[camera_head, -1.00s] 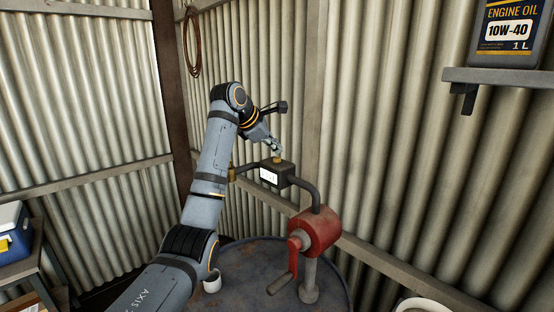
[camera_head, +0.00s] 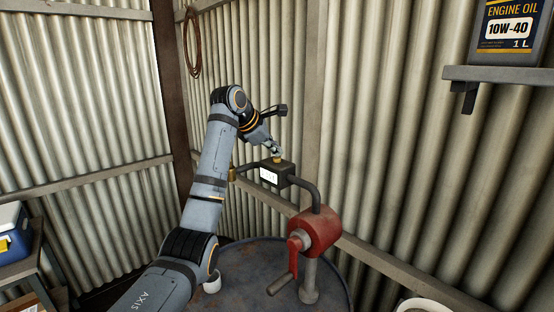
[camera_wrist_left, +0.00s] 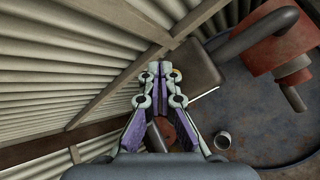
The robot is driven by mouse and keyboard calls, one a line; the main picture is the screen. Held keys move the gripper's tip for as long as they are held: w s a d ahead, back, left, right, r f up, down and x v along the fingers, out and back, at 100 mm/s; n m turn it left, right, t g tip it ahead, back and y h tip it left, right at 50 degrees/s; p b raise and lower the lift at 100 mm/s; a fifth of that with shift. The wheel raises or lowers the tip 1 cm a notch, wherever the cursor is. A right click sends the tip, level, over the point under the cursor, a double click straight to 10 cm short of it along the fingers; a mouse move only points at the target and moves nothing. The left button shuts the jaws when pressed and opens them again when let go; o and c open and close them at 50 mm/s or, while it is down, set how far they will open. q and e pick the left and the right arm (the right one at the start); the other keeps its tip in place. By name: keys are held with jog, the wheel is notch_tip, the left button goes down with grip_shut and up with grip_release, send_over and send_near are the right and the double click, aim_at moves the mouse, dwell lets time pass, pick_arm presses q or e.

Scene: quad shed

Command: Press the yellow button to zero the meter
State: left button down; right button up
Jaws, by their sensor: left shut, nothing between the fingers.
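The meter (camera_head: 273,178) is a dark box with a white display, mounted on the pipe by the red hand pump. The yellow button (camera_head: 278,160) sits on top of it. My left gripper (camera_head: 277,154) is shut and empty, its fingertips pointing down right at the top of the button. I cannot tell for sure whether they touch it. In the left wrist view, the shut fingers (camera_wrist_left: 160,68) lie beside the meter's dark box (camera_wrist_left: 200,66), and a small yellowish edge (camera_wrist_left: 177,74) shows by the fingertips, mostly hidden. The display's digits are too small to read.
The red pump (camera_head: 320,229) with its crank handle stands on a round drum top (camera_head: 250,262). A shelf with an engine oil can (camera_head: 507,35) is at the upper right. Corrugated walls are close behind.

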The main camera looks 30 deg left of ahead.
aim_at(275, 158)
pick_arm(q)
jog(key=shift+f+b, duration=0.3)
jog(key=shift+f, duration=0.2)
dwell(0.6)
jog(key=shift+r+p, duration=0.9)
jog(key=shift+p, duration=0.05)
notch_tip(275, 158, up, 5)
jog(key=p, duration=0.4)
jog(key=shift+p, duration=0.35)
jog(key=shift+w, duration=0.1)
